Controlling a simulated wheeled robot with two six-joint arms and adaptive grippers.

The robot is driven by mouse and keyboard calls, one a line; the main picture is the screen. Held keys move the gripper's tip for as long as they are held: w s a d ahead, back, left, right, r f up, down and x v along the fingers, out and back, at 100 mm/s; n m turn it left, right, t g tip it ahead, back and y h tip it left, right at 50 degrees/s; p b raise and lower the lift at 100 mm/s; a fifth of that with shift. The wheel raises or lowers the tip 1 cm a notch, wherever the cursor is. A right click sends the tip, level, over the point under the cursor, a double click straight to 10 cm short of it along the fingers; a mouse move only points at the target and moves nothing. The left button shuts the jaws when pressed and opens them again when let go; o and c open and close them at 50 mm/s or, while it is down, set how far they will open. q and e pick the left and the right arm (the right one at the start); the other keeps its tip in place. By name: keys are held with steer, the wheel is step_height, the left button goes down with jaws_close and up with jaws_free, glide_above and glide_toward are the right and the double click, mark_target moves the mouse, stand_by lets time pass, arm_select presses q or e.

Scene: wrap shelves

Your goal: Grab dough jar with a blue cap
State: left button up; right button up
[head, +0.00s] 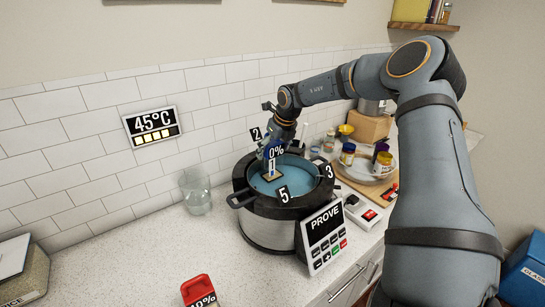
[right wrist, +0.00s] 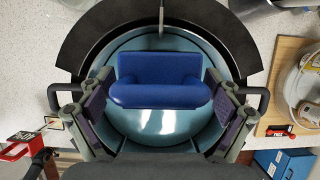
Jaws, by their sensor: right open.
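The jar with a blue cap (head: 272,149), marked "0%", stands in the blue-lined pot (head: 262,234) on the counter. In the right wrist view its blue cap (right wrist: 160,92) has a raised bar and lies between the fingers of my right gripper (right wrist: 162,112). These fingers are open, one at each side of the cap, with a gap visible at the sides. In the head view my right gripper (head: 277,143) reaches down over the pot and partly hides the jar. My left gripper is not in view.
A panel reading "PROVE" (head: 325,236) stands against the pot's front. A red-capped container (head: 197,289) is at the front, a clear glass (head: 196,192) left of the pot. Several small jars stand on a plate (head: 366,176) to the right. Tags surround the pot rim.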

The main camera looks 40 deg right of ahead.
steer(key=shift+x, duration=0.9)
steer(key=shift+r, duration=0.15)
steer(key=c, duration=1.5)
steer(key=shift+o, duration=0.2)
